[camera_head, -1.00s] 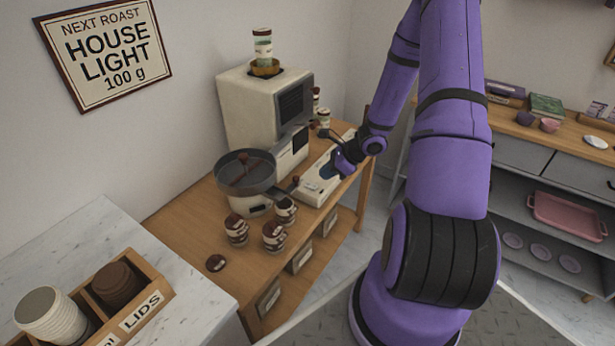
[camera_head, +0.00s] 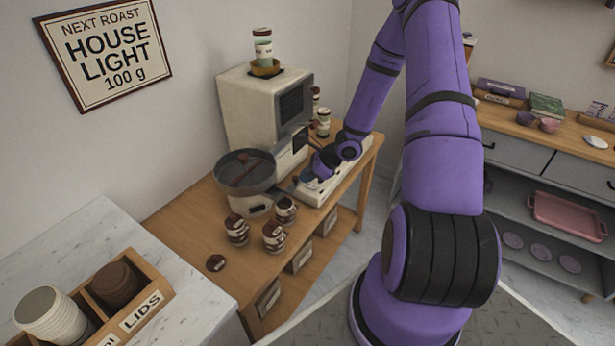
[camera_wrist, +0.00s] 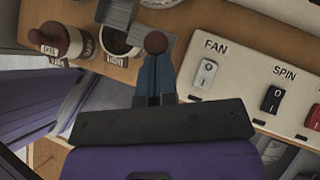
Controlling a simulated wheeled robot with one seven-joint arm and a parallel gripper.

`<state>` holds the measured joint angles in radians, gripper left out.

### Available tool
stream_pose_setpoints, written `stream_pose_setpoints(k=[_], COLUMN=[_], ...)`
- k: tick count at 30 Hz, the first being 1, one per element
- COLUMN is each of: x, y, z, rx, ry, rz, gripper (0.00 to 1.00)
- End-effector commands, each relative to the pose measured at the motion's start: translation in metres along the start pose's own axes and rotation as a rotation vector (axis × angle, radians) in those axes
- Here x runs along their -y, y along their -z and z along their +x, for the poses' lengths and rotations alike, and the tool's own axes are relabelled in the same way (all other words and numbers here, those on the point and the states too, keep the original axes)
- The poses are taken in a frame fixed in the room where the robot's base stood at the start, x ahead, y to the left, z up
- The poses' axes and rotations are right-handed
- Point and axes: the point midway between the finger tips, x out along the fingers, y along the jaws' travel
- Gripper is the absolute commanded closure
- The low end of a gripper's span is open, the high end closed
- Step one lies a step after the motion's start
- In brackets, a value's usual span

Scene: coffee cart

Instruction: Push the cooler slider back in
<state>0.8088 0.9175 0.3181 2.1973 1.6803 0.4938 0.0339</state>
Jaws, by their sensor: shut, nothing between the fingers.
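The cooler is a round grey pan (camera_head: 246,172) on a pale base, with brown stirring arms inside. Its slider shows in the wrist view as a grey metal strip (camera_wrist: 118,14) with a brown ball knob (camera_wrist: 156,42). My gripper (camera_wrist: 155,62) is shut and empty, its blue fingers pointing at the knob. The fingertips appear at or very near the knob; I cannot tell whether they touch. In the head view my gripper (camera_head: 303,182) is low beside the cooler's right side, and it largely hides the knob there.
The switch panel (camera_wrist: 238,82) with FAN and SPIN switches lies right beside my fingers. An open jar (camera_head: 286,211) stands below the slider, near lidded jars (camera_head: 274,237). The tall roaster (camera_head: 262,110) stands behind. A loose lid (camera_head: 216,263) lies on the wooden table.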

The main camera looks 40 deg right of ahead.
Motion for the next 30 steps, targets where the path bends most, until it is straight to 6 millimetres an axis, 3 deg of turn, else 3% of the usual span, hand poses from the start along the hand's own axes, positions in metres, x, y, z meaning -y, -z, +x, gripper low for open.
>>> stream_pose_setpoints(k=[12,24,30], x=[0.02,0.021,0.025], y=[-0.031,-0.032,-0.024], z=[0.029,0.029,0.019], rx=[0.001,0.004,0.001], ry=[-0.001,-0.002,-0.002], rz=[-0.002,-0.003,-0.004], gripper=[1.0,1.0,1.0])
